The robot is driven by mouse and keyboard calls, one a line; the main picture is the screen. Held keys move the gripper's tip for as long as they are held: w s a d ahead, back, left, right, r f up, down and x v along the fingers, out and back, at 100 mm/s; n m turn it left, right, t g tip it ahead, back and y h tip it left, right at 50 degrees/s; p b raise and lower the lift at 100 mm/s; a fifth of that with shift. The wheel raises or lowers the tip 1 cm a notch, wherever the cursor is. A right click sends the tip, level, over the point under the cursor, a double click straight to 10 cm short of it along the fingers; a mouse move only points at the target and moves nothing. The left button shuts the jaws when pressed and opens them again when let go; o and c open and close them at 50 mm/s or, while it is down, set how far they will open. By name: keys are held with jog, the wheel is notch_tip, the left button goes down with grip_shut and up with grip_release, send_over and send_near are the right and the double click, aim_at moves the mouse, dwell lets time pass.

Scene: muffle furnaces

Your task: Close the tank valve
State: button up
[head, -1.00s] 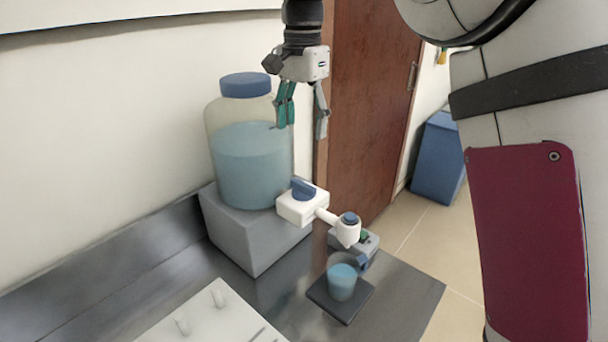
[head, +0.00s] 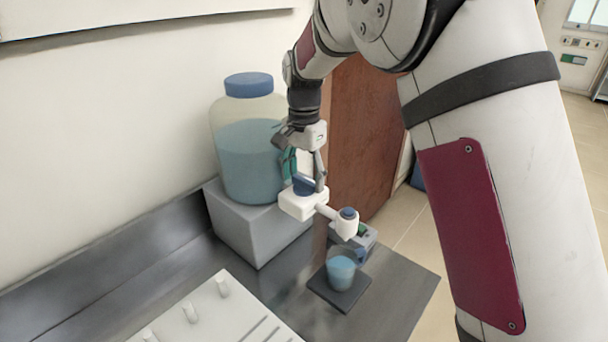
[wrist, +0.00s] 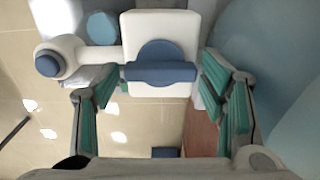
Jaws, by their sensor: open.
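The tank (head: 245,160) is a clear jug of blue liquid with a blue cap, standing on a grey block. The tank valve is a white body (head: 297,205) with a blue handle (head: 304,185) on top and a white spout (head: 346,225). My gripper (head: 305,180) is open and points down at the blue handle. In the wrist view the blue handle (wrist: 160,72) lies crosswise between the two green-padded fingers, which are apart from each other. I cannot tell whether a finger touches it. A cup (head: 341,270) with blue liquid stands below the spout.
The cup is on a dark square plate (head: 325,293), with a small grey device (head: 362,236) behind it. A white rack with pegs (head: 215,315) lies on the steel bench (head: 150,280) in front. The wall is close behind the tank.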

jog(key=shift+c, duration=0.2)
jog(key=c, duration=0.8)
jog(key=shift+n, duration=0.4)
jog(key=n+b, duration=0.1)
jog(key=n, duration=0.2)
jog(key=shift+w+f+n, duration=0.1)
jog(key=shift+n, duration=0.3)
jog(key=n+b, duration=0.1)
jog(key=n, duration=0.3)
jog(key=n+b, duration=0.1)
jog(key=n, duration=0.8)
jog(key=shift+b, duration=0.4)
jog(key=shift+n, duration=0.3)
